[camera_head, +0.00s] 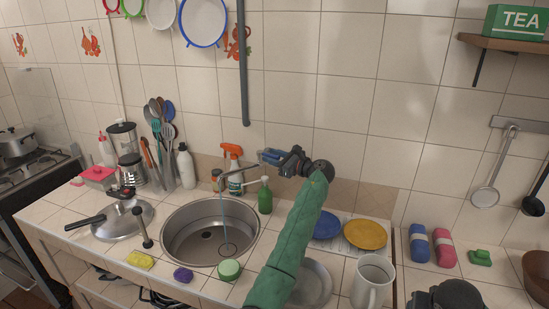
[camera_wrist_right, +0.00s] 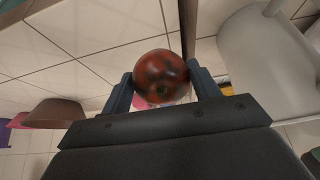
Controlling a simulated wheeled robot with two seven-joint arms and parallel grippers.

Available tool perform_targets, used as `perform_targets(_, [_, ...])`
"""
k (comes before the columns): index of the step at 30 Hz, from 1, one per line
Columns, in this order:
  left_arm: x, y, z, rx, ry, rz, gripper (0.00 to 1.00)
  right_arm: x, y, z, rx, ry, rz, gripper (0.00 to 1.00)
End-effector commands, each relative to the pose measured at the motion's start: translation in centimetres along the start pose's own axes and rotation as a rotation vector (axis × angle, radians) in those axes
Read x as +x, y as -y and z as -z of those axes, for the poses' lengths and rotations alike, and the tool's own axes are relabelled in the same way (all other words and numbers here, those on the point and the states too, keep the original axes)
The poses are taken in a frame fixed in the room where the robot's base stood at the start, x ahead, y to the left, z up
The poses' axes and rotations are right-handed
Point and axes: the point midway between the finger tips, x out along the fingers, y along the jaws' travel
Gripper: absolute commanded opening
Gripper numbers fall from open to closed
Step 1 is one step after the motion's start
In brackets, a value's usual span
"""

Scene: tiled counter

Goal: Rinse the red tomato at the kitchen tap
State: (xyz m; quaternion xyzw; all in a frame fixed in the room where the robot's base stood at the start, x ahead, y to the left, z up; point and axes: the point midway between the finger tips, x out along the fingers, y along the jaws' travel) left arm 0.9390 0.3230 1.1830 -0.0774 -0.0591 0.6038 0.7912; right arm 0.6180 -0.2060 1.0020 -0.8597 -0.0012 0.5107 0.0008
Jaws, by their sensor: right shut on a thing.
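The red tomato (camera_wrist_right: 161,77), with dark blotches, sits between the two fingers of my right gripper (camera_wrist_right: 161,84) in the right wrist view. The fingers press on its sides. In the head view only a dark part of my right arm shows at the bottom right edge, and the tomato is hidden. The tap (camera_head: 240,171) reaches over the round steel sink (camera_head: 185,246). A thin bluish water stream (camera_head: 224,220) falls from its spout into the basin. My left gripper (camera_head: 271,156) is at the tap's right end, by its base; its jaw opening is unclear.
A green soap bottle (camera_head: 265,197) stands behind the sink. A green-white round thing (camera_head: 229,269), a purple sponge (camera_head: 183,274) and a yellow sponge (camera_head: 140,260) lie along the front rim. A white mug (camera_head: 371,284) and plates (camera_head: 365,234) stand right of my left arm.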

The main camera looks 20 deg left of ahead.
Motion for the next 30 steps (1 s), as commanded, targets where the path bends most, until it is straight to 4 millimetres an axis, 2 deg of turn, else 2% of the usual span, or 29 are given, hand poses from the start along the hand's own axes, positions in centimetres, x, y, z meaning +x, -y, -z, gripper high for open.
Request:
perform_targets(5, [-0.8, 0.0, 0.2, -0.001, -0.001, 0.001, 0.34, 0.4, 0.0, -0.2, 0.0, 0.0, 0.0, 0.34])
perform_targets(8, [-2.1, 0.0, 0.4, -0.002, -0.001, 0.002, 0.34, 1.1, 0.0, -0.6, 0.0, 0.0, 0.0, 0.34])
perform_targets(21, [-10.0, 0.1, 0.4, 0.0, -0.002, 0.002, 0.34, 3.8, 0.0, -2.0, 0.0, -0.001, 0.0, 0.34])
perform_targets(30, [-12.0, 0.1, 0.1, 0.0, 0.0, 0.0, 0.34, 4.2, 0.0, -2.3, 0.0, -0.001, 0.0, 0.34])
